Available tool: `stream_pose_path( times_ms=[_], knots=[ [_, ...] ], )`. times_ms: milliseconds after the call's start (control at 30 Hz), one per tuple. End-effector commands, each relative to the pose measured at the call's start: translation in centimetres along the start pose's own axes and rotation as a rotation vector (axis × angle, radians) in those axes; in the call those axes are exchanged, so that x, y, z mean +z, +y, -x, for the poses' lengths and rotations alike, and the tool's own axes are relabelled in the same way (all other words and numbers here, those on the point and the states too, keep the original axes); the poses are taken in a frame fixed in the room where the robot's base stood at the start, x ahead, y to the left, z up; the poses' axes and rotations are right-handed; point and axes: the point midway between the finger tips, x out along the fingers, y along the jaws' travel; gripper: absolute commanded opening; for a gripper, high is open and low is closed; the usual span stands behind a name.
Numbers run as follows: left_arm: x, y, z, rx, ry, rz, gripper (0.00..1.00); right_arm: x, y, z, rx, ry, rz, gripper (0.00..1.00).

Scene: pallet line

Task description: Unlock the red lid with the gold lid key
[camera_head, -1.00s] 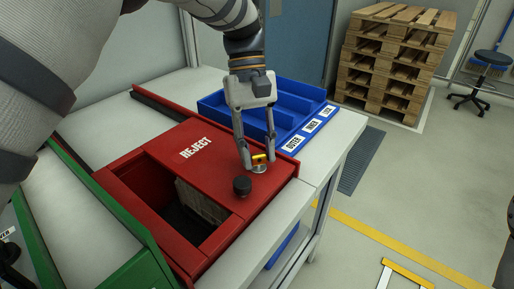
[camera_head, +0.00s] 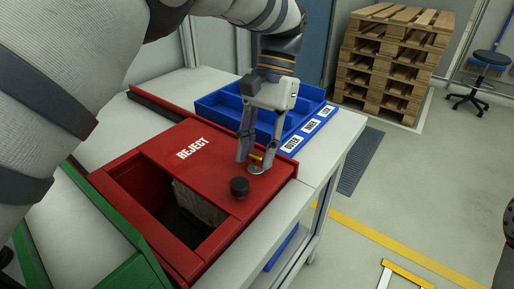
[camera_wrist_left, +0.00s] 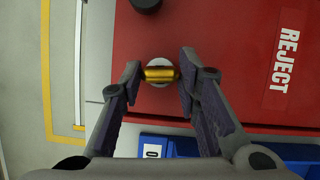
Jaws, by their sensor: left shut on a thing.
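The red lid (camera_head: 205,165), marked REJECT, covers the far part of a red bin (camera_head: 112,196). The near left part of the bin is open. The gold lid key (camera_head: 256,157) stands in a round silver lock on the lid, beside a black knob (camera_head: 239,187). My left gripper (camera_head: 255,162) points down and is shut on the key. In the left wrist view the gold key (camera_wrist_left: 160,74) lies between the two fingertips, over the pale lock disc. My right gripper is not in view.
A grey-brown block (camera_head: 200,203) lies inside the bin's opening. A blue divided tray (camera_head: 219,104) with white labels stands behind the lid. A green bin (camera_head: 120,240) is at the near left. Stacked wooden pallets (camera_head: 390,60) and a stool (camera_head: 484,80) stand far off on the floor.

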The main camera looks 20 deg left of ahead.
Motion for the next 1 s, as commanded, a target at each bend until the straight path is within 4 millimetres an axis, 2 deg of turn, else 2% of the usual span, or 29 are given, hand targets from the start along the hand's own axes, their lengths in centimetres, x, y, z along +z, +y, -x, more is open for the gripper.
stream_pose_path(
  times_ms=[333, 833, 867, 933, 1000],
  knots=[
    [-0.01, 0.09, -0.04, -0.042, 0.000, -0.102, 0.02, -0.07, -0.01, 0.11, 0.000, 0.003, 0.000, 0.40],
    [-0.01, 0.10, -0.08, -0.048, -0.001, -0.118, 0.02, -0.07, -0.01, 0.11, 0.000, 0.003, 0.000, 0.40],
    [-0.01, 0.10, -0.08, -0.048, -0.001, -0.118, 0.32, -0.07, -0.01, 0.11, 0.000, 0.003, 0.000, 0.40],
    [-0.01, 0.10, -0.08, -0.048, -0.001, -0.117, 0.48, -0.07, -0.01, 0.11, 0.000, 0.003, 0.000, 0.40],
    [0.00, 0.09, -0.07, -0.048, -0.001, -0.117, 0.50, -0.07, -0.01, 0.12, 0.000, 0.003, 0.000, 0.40]
  ],
)
